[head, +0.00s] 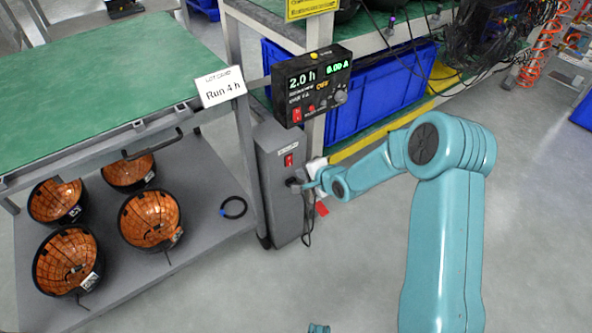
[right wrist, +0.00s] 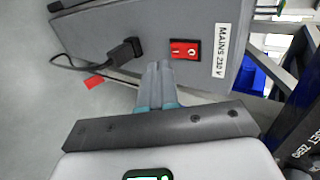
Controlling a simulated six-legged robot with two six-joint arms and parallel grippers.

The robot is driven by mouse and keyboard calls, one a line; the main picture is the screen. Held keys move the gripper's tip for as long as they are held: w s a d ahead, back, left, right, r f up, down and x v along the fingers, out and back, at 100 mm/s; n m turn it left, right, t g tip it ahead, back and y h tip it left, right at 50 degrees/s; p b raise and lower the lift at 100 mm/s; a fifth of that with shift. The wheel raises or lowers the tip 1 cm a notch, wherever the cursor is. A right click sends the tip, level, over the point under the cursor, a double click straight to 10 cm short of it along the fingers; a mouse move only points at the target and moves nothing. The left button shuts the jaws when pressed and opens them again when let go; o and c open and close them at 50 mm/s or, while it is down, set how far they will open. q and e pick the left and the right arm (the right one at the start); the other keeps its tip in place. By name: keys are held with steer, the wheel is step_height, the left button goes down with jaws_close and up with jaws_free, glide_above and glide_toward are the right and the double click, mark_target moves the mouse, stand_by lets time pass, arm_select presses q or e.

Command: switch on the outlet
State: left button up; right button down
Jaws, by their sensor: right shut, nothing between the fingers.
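The outlet is a grey box (head: 283,215) standing on the floor beside the rack, with a red rocker switch (head: 289,160) on its face. In the right wrist view the switch (right wrist: 185,50) sits next to a "MAINS 230 V" label (right wrist: 221,50). A black plug (right wrist: 126,51) with a cable is in the box on the other side of the switch. My right gripper (right wrist: 158,66) is shut and empty, its fingertips near the box face between plug and switch; I cannot tell whether they touch it. In the head view the right gripper (head: 312,184) is by the plug. My left gripper is not clearly seen.
A control unit (head: 312,85) reading 2.0 h, 0.00 A and OFF is above the box. A "Run 4 h" card (head: 222,87) hangs at the green-topped rack (head: 100,75). Several copper-lined bowls (head: 150,218) are on its lower shelf. Floor at the front right is clear.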

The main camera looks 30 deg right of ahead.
mark_target(290, 161)
steer(key=shift+w+a+f+b, duration=0.1)
steer(key=shift+w+b, duration=0.1)
steer(key=shift+w, duration=0.75)
steer(key=shift+w+a+f+b, duration=0.1)
steer(key=shift+w+b, duration=0.1)
steer(key=shift+w, duration=0.75)
steer(key=shift+w, duration=0.1)
steer(key=shift+r+p, duration=0.1)
steer(key=shift+p, duration=0.2)
steer(key=shift+r+p, duration=0.7)
steer(key=shift+r, duration=0.1)
steer(key=shift+f, duration=0.1)
